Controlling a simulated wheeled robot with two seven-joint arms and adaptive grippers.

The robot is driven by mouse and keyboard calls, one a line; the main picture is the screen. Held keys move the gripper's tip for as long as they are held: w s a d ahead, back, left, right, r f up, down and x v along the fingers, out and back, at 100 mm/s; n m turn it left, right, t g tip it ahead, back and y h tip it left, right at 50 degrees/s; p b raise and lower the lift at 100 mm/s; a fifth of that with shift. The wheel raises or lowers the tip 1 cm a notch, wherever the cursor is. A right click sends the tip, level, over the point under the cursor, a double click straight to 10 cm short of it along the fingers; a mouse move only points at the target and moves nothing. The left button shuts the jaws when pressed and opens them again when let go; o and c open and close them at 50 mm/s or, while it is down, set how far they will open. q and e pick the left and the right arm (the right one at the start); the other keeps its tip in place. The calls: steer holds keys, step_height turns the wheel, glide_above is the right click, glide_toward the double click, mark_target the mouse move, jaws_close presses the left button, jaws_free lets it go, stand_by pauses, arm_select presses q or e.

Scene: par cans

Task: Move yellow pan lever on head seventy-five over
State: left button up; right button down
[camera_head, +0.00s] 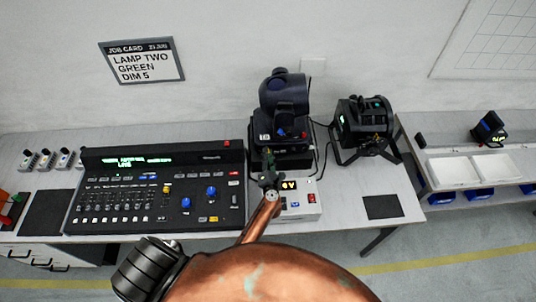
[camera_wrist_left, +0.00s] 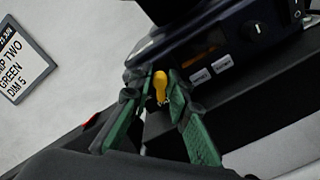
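The yellow pan lever (camera_wrist_left: 160,87) shows in the left wrist view, low on the side of the dark moving head's base (camera_wrist_left: 205,48). My left gripper (camera_wrist_left: 160,80) has its green fingertips on either side of the lever, a little apart. Whether they touch it I cannot tell. In the head view, my left gripper (camera_head: 269,164) is in front of the dark moving head (camera_head: 284,95) and hides part of its base; the lever cannot be made out there. My right gripper is not in view.
A lighting console (camera_head: 150,195) lies to the left. A small white power unit (camera_head: 305,204) with a lit display stands close to my gripper. Another black lamp (camera_head: 362,125) stands to the right. A job card (camera_head: 141,61) hangs on the wall. A black pad (camera_head: 382,207) lies at the right front.

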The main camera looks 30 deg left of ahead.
arm_select(q)
steer(key=shift+o, duration=1.3)
